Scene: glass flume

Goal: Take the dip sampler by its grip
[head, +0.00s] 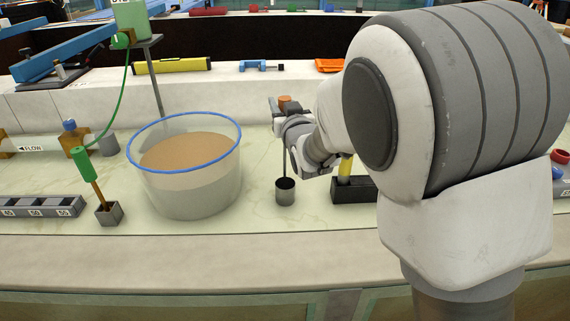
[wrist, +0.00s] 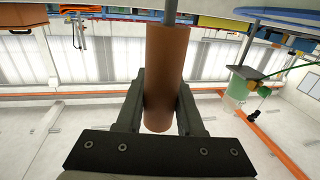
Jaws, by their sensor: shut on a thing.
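The dip sampler has a brown cylindrical grip (wrist: 166,75), a thin grey rod (head: 284,158) and a small dark cup (head: 285,192) at its lower end. It stands upright, right of the large clear basin. My gripper (wrist: 160,95) is shut on the grip, with one finger on each side of it. In the head view only the top of the grip (head: 285,99) shows above my gripper (head: 285,108). I cannot tell whether the cup touches the counter.
The blue-rimmed basin (head: 165,196) holds brown liquid close to the left. A dark block (head: 352,190) with a yellow-handled tool stands just right. A green-handled tool (head: 82,163) stands in a small block at left. A yellow level (head: 172,65) and blue clamp (head: 260,66) lie behind.

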